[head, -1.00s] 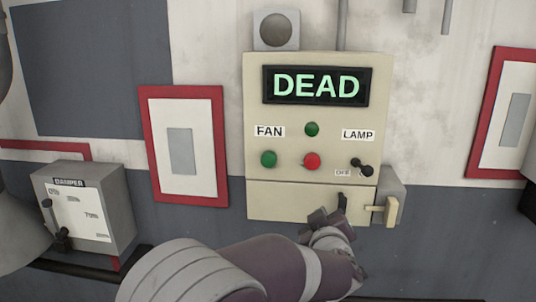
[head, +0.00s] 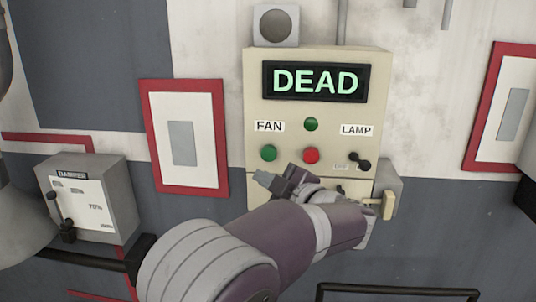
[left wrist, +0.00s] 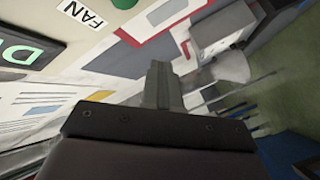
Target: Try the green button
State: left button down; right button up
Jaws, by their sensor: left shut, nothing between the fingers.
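The green button (head: 269,153) sits under the FAN label (head: 269,126) on the cream panel (head: 350,109). Part of a green round shape (left wrist: 125,3) beside the FAN label shows at the top edge of the left wrist view. My left gripper (head: 264,179) is shut and empty, its tips just below the green button in the head view, apart from it in the picture. Its closed fingers (left wrist: 158,82) show in the left wrist view. A smaller green round piece (head: 311,124) sits higher on the panel. My right gripper is not in view.
A red button (head: 311,155) is right of the green one. A black toggle (head: 360,162) is under the LAMP label (head: 356,130). The display (head: 315,82) reads DEAD. A cream lever (head: 388,205) sticks out at lower right. A damper box (head: 90,199) is at left.

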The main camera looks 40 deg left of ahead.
aim_at(271, 160)
pick_arm(q)
jog(key=shift+w+a+p, duration=0.35)
jog(key=shift+w+a, duration=0.25)
jog(key=shift+w, duration=0.45)
jog(key=shift+w+a+p, duration=0.3)
jog(key=shift+w+a, duration=0.25)
jog(key=shift+w, duration=0.55)
jog(key=shift+w+a+p, duration=0.35)
jog(key=shift+w+a, duration=0.25)
jog(key=shift+w, duration=0.45)
jog(key=shift+w+a, duration=0.2)
jog(key=shift+w, duration=0.2)
jog(key=shift+w+a+p, duration=0.2)
jog(key=shift+w+p, duration=0.15)
jog(key=shift+p, duration=0.05)
jog(key=shift+s, duration=0.1)
jog(key=shift+s+d+b, duration=0.35)
jog(key=shift+s+d, duration=0.05)
jog(key=shift+s, duration=0.25)
